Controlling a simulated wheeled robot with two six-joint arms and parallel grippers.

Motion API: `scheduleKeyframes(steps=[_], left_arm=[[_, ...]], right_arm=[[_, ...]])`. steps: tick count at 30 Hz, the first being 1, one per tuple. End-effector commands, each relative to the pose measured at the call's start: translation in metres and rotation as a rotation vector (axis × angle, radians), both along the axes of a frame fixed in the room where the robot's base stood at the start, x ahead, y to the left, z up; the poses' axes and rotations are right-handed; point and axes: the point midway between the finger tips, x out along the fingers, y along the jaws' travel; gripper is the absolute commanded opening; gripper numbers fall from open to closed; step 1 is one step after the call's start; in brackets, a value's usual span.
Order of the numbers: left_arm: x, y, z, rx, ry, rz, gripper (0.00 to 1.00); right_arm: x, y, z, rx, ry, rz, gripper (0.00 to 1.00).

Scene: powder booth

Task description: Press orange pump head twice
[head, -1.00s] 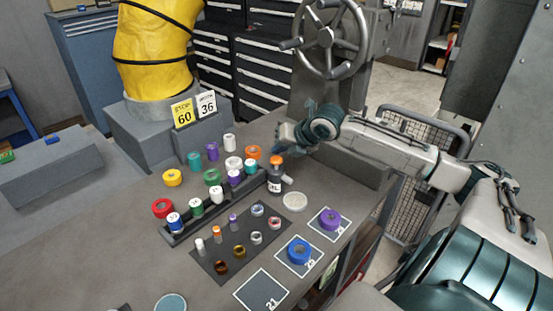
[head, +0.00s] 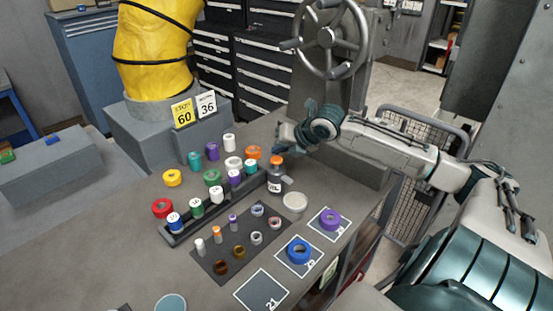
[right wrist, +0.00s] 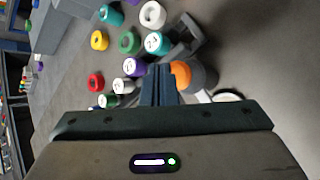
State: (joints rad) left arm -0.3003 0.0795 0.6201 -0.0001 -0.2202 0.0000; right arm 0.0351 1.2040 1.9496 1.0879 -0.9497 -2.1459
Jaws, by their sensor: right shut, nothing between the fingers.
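The orange pump head (head: 277,160) sits on top of a dark grey bottle (head: 275,184) at the right end of the black rack. In the right wrist view the orange pump head (right wrist: 181,74) shows just right of the fingertips, with the grey bottle (right wrist: 203,76) behind it. My right gripper (head: 281,138) is shut and empty. It is above and a little behind the pump head, apart from it in the head view. Its closed fingers also show in the right wrist view (right wrist: 160,72). My left gripper is not in view.
A black rack (head: 185,232) with several capped bottles runs left of the pump bottle. Several coloured rings stand behind it. A white round lid (head: 295,202) lies close on the right. A dark mat (head: 222,263) with small parts lies in front. A handwheel (head: 330,38) rises behind.

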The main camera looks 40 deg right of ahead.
Motion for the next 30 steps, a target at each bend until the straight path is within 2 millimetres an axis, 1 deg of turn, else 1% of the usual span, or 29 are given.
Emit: scheduleKeyframes(steps=[8, 17, 30], left_arm=[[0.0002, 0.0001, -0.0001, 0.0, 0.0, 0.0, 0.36], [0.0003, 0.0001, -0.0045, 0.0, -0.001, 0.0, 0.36], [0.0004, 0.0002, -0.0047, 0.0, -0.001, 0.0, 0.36]], right_arm=[[0.0, 0.0, -0.0002, 0.0, 0.0, 0.0, 0.0], [-0.0001, 0.0001, -0.0087, 0.0, 0.0, 0.0, 0.0], [-0.0001, 0.0001, -0.0093, 0.0, 0.0, 0.0, 0.0]])
